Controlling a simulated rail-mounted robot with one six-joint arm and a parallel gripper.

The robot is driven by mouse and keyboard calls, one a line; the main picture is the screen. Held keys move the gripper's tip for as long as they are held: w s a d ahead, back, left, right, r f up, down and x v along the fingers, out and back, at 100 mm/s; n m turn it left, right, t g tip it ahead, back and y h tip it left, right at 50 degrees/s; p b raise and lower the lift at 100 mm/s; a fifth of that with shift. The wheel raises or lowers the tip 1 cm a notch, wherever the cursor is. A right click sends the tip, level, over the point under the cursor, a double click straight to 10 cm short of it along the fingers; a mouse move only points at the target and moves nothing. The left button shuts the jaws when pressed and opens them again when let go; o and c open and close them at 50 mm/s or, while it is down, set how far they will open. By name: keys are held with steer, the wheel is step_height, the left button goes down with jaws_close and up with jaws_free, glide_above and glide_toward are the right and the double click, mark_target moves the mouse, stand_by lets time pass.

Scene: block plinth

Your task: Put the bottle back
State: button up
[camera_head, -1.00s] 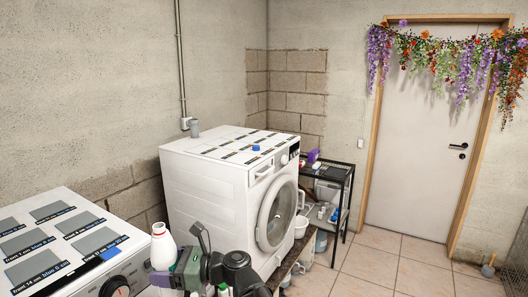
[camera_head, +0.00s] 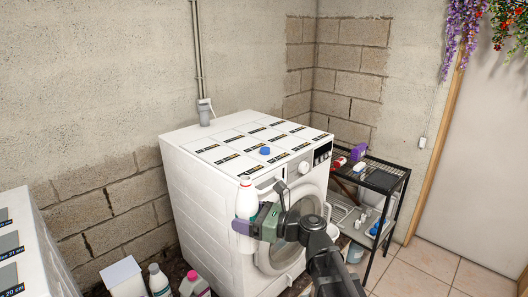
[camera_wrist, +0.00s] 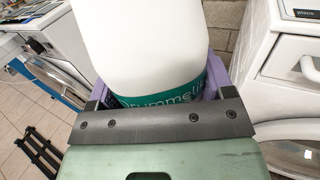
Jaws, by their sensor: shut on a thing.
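A white bottle with a red cap (camera_head: 246,198) is held upright in my gripper (camera_head: 244,228), in front of the near left corner of the washing machine (camera_head: 205,190). In the wrist view the bottle (camera_wrist: 140,45) fills the upper middle, and a teal label with white lettering shows between the purple fingers. My gripper is shut on the bottle.
The washing machine top carries a grid of labelled patches and a blue cap (camera_head: 265,151). Other bottles stand low at the left, one white (camera_head: 160,281) and one pink-capped (camera_head: 194,285). A black shelf rack (camera_head: 385,178) with small items stands right. Tiled floor (camera_head: 420,262) is open there.

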steer(key=w+a+r+m+t+h+p, duration=0.1)
steer(key=w+a+r+m+t+p, duration=0.1)
steer(key=w+r+p, duration=0.7)
steer(key=w+a+r+m+t+h+p, duration=0.15)
steer(key=w+a+r+p, duration=0.35)
steer(key=w, duration=0.6)
steer(key=w+d+r+m+t+h+p, duration=0.25)
steer(key=w+t, duration=0.25)
steer(key=w, duration=0.7)
step_height(320, 180, down, 8)
steer(key=h+b, duration=0.1)
steer(key=b, duration=0.8)
steer(key=shift+d+r+m, duration=0.2)
steer(key=shift+d+m, duration=0.2)
steer(key=shift+d, duration=0.05)
steer(key=shift+s+r, duration=0.1)
steer(key=shift+r, duration=0.1)
steer(key=shift+c, duration=0.4)
steer(key=shift+f, duration=0.15)
steer(key=o, duration=1.2)
steer(key=v, duration=1.2)
steer(key=shift+s+a, duration=0.1)
